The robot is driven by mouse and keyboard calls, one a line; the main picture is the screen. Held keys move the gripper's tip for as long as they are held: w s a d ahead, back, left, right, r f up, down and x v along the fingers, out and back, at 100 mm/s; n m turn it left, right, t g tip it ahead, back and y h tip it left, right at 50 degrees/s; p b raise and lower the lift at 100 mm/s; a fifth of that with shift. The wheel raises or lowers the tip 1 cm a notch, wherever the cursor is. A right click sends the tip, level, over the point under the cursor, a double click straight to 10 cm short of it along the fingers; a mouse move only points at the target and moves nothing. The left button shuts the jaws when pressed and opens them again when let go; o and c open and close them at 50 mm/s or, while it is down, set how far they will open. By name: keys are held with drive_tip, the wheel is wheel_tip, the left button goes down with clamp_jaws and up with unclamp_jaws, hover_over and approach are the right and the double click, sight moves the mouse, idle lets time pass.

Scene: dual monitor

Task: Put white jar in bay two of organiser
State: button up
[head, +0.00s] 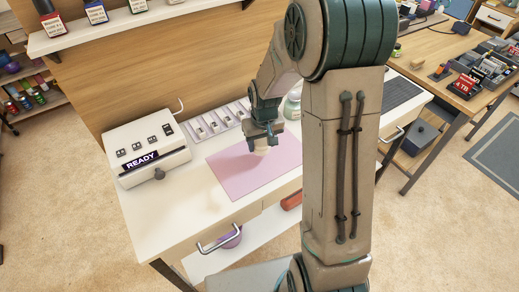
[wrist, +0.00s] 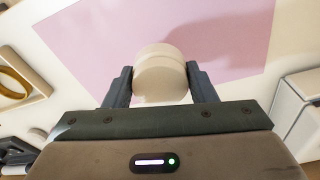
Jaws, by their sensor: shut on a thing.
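The white jar (wrist: 160,72) is between the two fingers of my gripper (wrist: 160,88), which is shut on it in the wrist view. In the head view my gripper (head: 265,136) is over the pink mat (head: 232,172), with the pale jar (head: 262,149) partly hidden below it. A shadow on the mat in the wrist view suggests the jar is raised. The organiser (head: 218,124) is a pale row of numbered bays behind the mat. My arm covers part of the area to its right, and I cannot tell what each bay holds.
A white box with a READY display (head: 148,150) stands left of the organiser. A glass jar (head: 292,106) stands to the organiser's right, beside my arm. A dark keyboard-like pad (head: 402,92) lies farther right. A shelf with bottles (head: 95,30) hangs above the bench.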

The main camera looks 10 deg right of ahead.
sight(260, 150)
drive_tip(key=shift+w+a+f, duration=0.2)
drive_tip(key=shift+w+f, duration=0.15)
drive_tip(key=shift+w, duration=0.1)
drive_tip(key=shift+f, duration=1.95)
drive_tip(key=shift+f, duration=0.15)
drive_tip(key=o, duration=1)
